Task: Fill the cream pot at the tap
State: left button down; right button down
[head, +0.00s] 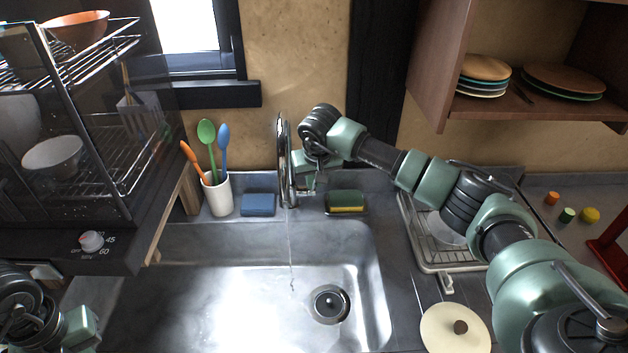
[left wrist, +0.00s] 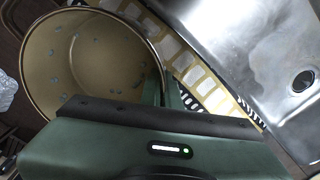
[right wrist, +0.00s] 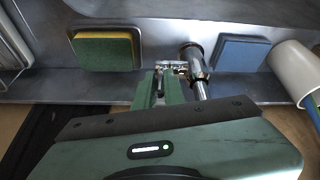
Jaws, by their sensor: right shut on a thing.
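The chrome tap (head: 283,160) stands behind the sink, and a thin stream of water (head: 290,250) falls from it into the bare sink. My right gripper (right wrist: 165,78) is shut on the tap's small lever (right wrist: 176,67), beside the tap body; in the head view it is right of the tap. The pot (left wrist: 95,55) shows in the left wrist view, with a beige inside, a dark rim and small pale spots. My left gripper (left wrist: 168,92) is at the pot's rim; its grip is hidden by its own body. The pot is not visible in the head view.
The sink (head: 220,300) has a drain (head: 329,304). A blue sponge (head: 258,204) and a green-yellow sponge (head: 346,201) flank the tap. A utensil cup (head: 218,195) stands left. A cream lid (head: 440,332) and dish rack (head: 442,265) are on the right.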

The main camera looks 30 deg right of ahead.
pick_arm(q)
jog(key=shift+r, duration=0.1)
pick_arm(e)
jog(key=shift+r, duration=0.1)
pick_arm(q)
jog(key=shift+w+d+r, duration=0.1)
jog(key=shift+w+r, duration=0.15)
jog(key=shift+w, duration=0.05)
pick_arm(e)
jog(key=shift+w+d+r+g, duration=0.2)
jog(key=shift+w+g, duration=0.15)
jog(key=shift+g, duration=0.25)
pick_arm(q)
jog(key=shift+w+d+f, duration=0.1)
jog(key=shift+w+f, duration=0.1)
pick_arm(e)
jog(key=shift+w+d+g+y, duration=0.2)
jog(key=shift+w+g+y, duration=0.2)
pick_arm(q)
jog(key=shift+f, duration=0.15)
pick_arm(e)
jog(key=shift+w+g, duration=0.15)
jog(key=shift+g, duration=0.25)
jog(key=shift+r, duration=0.1)
jog(key=c, duration=1.5)
grip_release()
jog(key=shift+r, duration=0.1)
